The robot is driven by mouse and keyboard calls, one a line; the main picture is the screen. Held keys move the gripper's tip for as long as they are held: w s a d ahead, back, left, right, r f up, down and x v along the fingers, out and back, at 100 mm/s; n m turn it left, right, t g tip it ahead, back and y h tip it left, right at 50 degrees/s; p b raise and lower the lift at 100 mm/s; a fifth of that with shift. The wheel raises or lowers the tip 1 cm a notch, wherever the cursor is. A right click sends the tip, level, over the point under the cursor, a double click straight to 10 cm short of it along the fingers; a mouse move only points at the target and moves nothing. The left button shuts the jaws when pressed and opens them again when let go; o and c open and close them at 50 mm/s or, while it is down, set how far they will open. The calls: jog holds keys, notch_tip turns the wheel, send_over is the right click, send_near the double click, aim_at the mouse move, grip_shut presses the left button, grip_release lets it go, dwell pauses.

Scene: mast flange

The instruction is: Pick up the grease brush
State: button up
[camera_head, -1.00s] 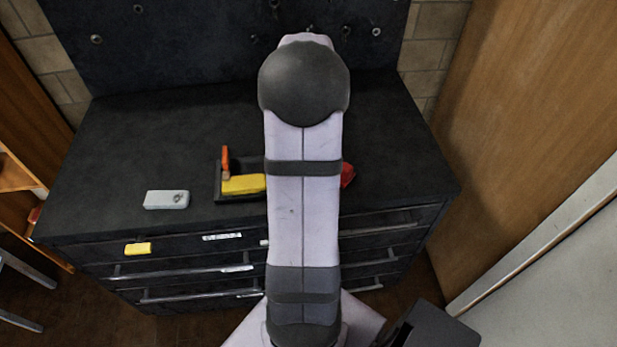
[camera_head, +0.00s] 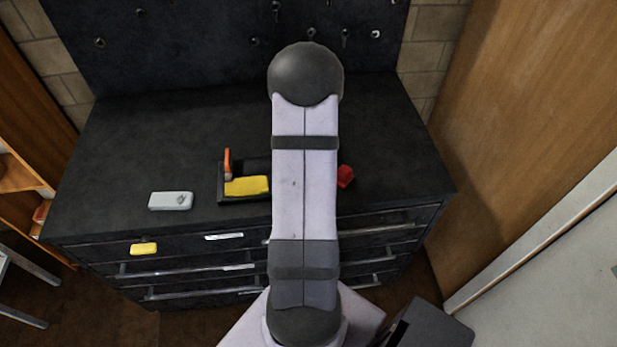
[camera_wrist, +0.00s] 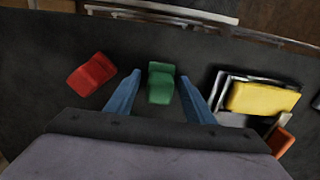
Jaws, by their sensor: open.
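My gripper (camera_wrist: 160,76) is open. Its two blue fingers show left and right of a green block-like item (camera_wrist: 161,84) in the wrist view; I cannot tell how far above it they are. An orange-handled item (camera_head: 228,163) stands at the left back of a black tray (camera_head: 221,200); it may be the grease brush, but its shape is unclear. Its orange part (camera_wrist: 281,142) also shows at the lower right of the wrist view, outside the fingers. The gripper and the green item are hidden behind my arm in the head view.
A yellow block (camera_head: 247,186) lies in the tray. A red item (camera_head: 346,176) is right of my arm. A pale grey case (camera_head: 171,201) lies left on the dark bench top (camera_head: 125,150). A pegboard with hooks (camera_head: 200,40) stands behind. Drawers with bar handles are in front.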

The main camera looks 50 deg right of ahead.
jog(key=shift+f, duration=0.1)
jog(key=c, duration=1.1)
jog(key=shift+c, duration=0.2)
notch_tip(320, 180, up, 10)
jog(key=b, duration=0.2)
jog(key=shift+b, duration=0.4)
jog(key=o, duration=0.5)
jog(key=c, duration=0.3)
jog(key=shift+w, duration=0.1)
jog(key=shift+c, duration=0.2)
